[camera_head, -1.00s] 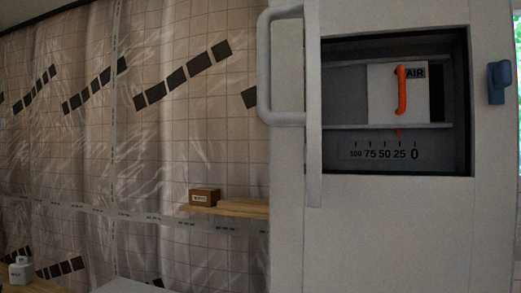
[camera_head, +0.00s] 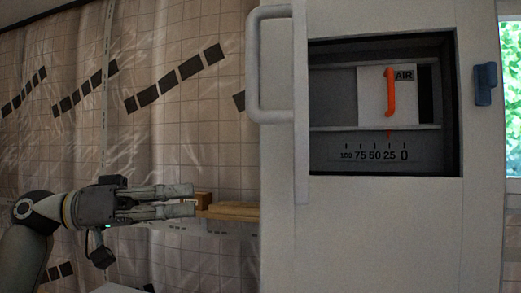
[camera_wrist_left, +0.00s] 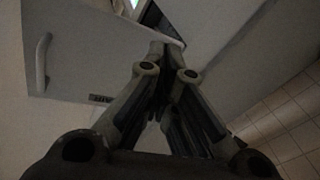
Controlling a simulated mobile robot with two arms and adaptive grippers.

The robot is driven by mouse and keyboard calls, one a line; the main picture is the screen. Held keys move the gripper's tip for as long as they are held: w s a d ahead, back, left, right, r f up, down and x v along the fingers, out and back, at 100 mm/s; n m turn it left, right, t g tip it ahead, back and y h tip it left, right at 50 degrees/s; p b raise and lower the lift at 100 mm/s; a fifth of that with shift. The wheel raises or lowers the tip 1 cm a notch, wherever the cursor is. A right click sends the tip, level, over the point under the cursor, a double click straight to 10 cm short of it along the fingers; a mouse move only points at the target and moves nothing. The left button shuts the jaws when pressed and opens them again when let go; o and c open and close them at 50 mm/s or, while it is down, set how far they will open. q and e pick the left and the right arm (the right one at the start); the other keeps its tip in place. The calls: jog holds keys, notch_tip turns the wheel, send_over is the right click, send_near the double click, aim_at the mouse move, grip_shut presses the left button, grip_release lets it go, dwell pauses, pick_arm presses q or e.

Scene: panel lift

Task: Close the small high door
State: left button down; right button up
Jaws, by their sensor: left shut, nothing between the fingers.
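The small high door (camera_head: 301,120) stands open, seen nearly edge-on at the left side of the cabinet's opening, with its pale loop handle (camera_head: 254,70) sticking out to the left. In the left wrist view a pale panel (camera_wrist_left: 95,50) with the handle (camera_wrist_left: 42,62) shows at upper left. The opening (camera_head: 325,160) shows an AIR plate (camera_head: 370,85), an orange lever (camera_head: 390,95) and a number scale. My left gripper (camera_head: 194,199) is shut and empty, left of the door and below its handle. It also shows in the left wrist view (camera_wrist_left: 166,45).
A blue block (camera_head: 485,84) sits on the cabinet front (camera_head: 400,230), right of the opening. A wooden shelf (camera_head: 232,211) with a small brown box (camera_head: 203,199) is behind my left gripper, which partly hides both. A plastic-covered tiled wall (camera_head: 180,130) fills the left.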

pick_arm(q)
jog(key=s+r+m+g+y, duration=0.1)
jog(key=s+r+m+g, duration=0.25)
jog(key=s, duration=0.45)
jog(key=s+r+m+g, duration=0.25)
jog(key=s+r, duration=0.25)
jog(key=s, duration=0.3)
jog(key=s+d+p, duration=0.2)
jog(key=d+p, duration=0.2)
jog(key=d, duration=0.9)
jog(key=shift+f+m+t+p, duration=0.2)
jog(key=shift+m+t+p, duration=0.2)
jog(key=shift+a, duration=0.1)
